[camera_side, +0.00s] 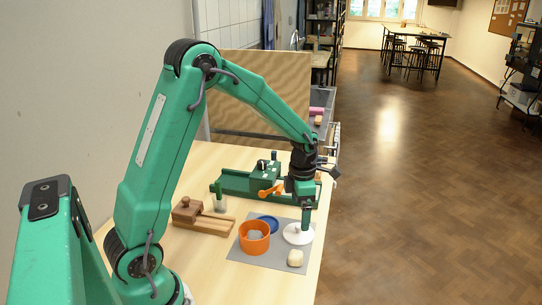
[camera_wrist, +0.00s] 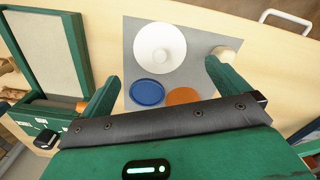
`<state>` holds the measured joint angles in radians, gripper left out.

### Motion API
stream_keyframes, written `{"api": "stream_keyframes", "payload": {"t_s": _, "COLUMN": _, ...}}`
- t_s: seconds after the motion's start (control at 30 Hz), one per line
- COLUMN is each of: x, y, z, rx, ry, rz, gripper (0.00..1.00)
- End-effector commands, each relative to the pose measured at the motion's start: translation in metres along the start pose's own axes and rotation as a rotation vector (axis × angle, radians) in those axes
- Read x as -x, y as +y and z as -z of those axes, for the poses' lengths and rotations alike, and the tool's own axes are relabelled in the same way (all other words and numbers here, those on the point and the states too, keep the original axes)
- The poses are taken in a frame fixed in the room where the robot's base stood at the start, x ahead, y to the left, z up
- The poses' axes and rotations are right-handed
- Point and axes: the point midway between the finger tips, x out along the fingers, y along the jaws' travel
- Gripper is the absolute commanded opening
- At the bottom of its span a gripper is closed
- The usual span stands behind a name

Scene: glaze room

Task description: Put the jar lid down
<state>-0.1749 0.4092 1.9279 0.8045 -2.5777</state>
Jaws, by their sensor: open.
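The white jar lid (camera_side: 293,237), round with a knob, lies on the grey mat (camera_side: 262,257) near its right edge. In the wrist view the lid (camera_wrist: 149,60) shows whole, just beyond my fingertips. My gripper (camera_side: 305,227) is low over the lid, pointing down, with a finger close to the knob in the side view. In the wrist view my gripper (camera_wrist: 163,72) has its two green fingers wide apart with nothing between them. An orange pot (camera_side: 254,241) stands on the mat left of the lid; my gripper hides part of it in the wrist view.
A blue disc (camera_side: 268,222) lies behind the pot. A cream lump (camera_side: 295,258) sits in front of the lid. A wooden block on a board (camera_side: 203,222), a small jar (camera_side: 220,204) and a green machine (camera_side: 263,178) stand behind. The table's right edge is close.

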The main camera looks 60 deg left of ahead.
Motion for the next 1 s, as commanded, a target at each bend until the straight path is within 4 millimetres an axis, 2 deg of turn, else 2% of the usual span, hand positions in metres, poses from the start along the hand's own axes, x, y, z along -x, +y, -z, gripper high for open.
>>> {"api": "stream_keyframes", "payload": {"t_s": 0.03, "x": 0.010, "y": 0.000, "z": -0.001, "rx": 0.000, "ry": -0.004, "rz": -0.003, "gripper": 1.00}}
{"api": "stream_keyframes", "payload": {"t_s": 0.2, "x": 0.034, "y": 0.000, "z": 0.000, "rx": 0.000, "ry": -0.003, "rz": -0.002, "gripper": 1.00}}
{"api": "stream_keyframes", "payload": {"t_s": 0.4, "x": 0.051, "y": 0.000, "z": 0.000, "rx": 0.000, "ry": -0.002, "rz": -0.001, "gripper": 1.00}}
{"api": "stream_keyframes", "payload": {"t_s": 1.0, "x": 0.055, "y": 0.000, "z": 0.000, "rx": 0.000, "ry": 0.000, "rz": 0.000, "gripper": 1.00}}
